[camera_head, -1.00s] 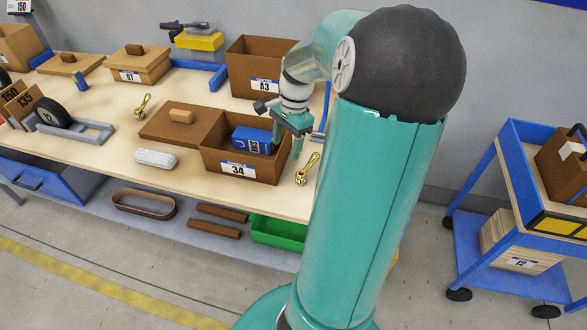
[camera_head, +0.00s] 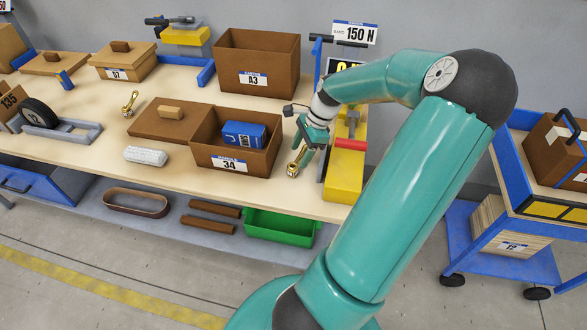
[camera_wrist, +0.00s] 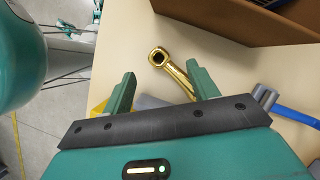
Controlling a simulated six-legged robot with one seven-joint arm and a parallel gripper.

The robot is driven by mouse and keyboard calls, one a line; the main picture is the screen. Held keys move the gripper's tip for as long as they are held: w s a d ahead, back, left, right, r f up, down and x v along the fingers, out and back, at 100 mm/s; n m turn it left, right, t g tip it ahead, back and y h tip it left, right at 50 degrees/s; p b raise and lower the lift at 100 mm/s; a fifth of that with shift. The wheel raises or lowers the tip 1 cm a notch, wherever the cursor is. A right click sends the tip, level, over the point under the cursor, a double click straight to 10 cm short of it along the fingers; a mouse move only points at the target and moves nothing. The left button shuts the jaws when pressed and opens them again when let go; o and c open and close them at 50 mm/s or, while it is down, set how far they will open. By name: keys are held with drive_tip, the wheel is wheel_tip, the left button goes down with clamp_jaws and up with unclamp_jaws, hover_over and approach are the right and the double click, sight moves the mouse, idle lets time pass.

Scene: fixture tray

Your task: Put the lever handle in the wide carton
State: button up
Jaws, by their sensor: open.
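A brass lever handle (camera_head: 294,164) lies on the bench just right of a low open carton marked 34 (camera_head: 232,165). A second brass lever handle (camera_head: 130,104) lies farther left. A taller open carton marked A3 (camera_head: 256,92) stands behind; I cannot tell by name which is the wide carton. My gripper (camera_head: 306,143) is open above the nearer handle, pointing down. In the wrist view, the handle's ring end (camera_wrist: 158,56) shows beyond and between the open fingers (camera_wrist: 160,70), its shaft running back toward the palm; contact is not visible.
A blue box (camera_head: 243,134) sits inside carton 34. A brown lid (camera_head: 172,121) lies left of that carton. A yellow fixture with a red bar (camera_head: 347,170) stands close right of my gripper.

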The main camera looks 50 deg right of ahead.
sight(294, 164)
drive_tip(key=x, duration=0.6)
drive_tip(key=shift+d+r, duration=0.1)
clamp_jaws()
